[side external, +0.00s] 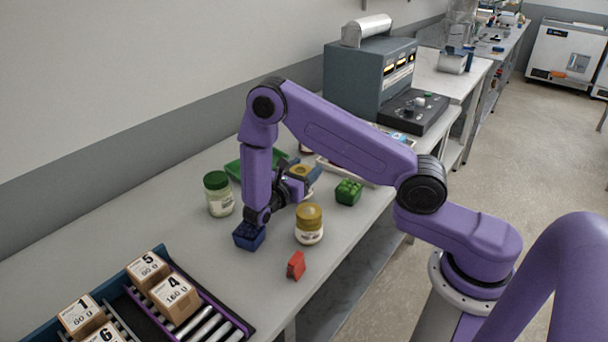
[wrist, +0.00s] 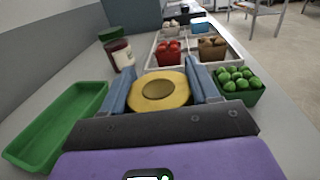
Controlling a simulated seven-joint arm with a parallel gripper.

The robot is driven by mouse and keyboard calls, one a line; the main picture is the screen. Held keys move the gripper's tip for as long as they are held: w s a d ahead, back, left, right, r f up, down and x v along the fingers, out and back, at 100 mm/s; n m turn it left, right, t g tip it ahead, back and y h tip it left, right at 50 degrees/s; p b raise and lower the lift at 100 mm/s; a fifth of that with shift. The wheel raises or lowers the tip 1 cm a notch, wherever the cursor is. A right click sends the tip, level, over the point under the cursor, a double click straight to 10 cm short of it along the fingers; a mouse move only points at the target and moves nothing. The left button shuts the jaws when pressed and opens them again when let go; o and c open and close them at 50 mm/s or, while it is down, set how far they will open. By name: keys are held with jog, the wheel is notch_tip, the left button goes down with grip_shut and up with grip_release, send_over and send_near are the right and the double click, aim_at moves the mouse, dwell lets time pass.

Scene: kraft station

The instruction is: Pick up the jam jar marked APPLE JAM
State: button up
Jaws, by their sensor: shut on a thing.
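My gripper (wrist: 162,92) is shut on a jar with a yellow lid (wrist: 160,88); the two blue fingers press on either side of it. In the side view my gripper (side external: 300,182) and this yellow-lidded jar (side external: 301,170) are partly hidden behind my arm, and I cannot tell whether the jar is off the table. Its label is not readable. A second yellow-lidded jar (side external: 309,224) stands nearer the front. A green-lidded jar (side external: 218,194) stands to the left. A jar with a dark red lid (wrist: 120,56) stands further off in the wrist view. I cannot read which is marked APPLE JAM.
A green tray (wrist: 93,93) lies left of my gripper. A green basket of round green things (wrist: 238,84) is close on its right. A white divided tray (wrist: 205,72) lies beyond. A blue basket (side external: 249,236), a red block (side external: 296,265) and boxes on rollers (side external: 174,298) are nearer.

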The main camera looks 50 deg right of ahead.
jog(key=s+r, duration=0.1)
jog(key=r, duration=0.1)
jog(key=s+r, duration=0.2)
jog(key=s+a+r, duration=0.1)
jog(key=r, duration=0.2)
jog(key=shift+s, duration=0.25)
jog(key=shift+s+a+r, duration=0.25)
jog(key=shift+s+r, duration=0.5)
jog(key=shift+s, duration=0.8)
jog(key=shift+s+a+r, duration=0.3)
jog(key=shift+s+r, duration=0.4)
jog(key=shift+s, duration=0.85)
jog(key=shift+s+a+r, duration=0.25)
jog(key=shift+s+r, duration=0.5)
jog(key=shift+s, duration=0.8)
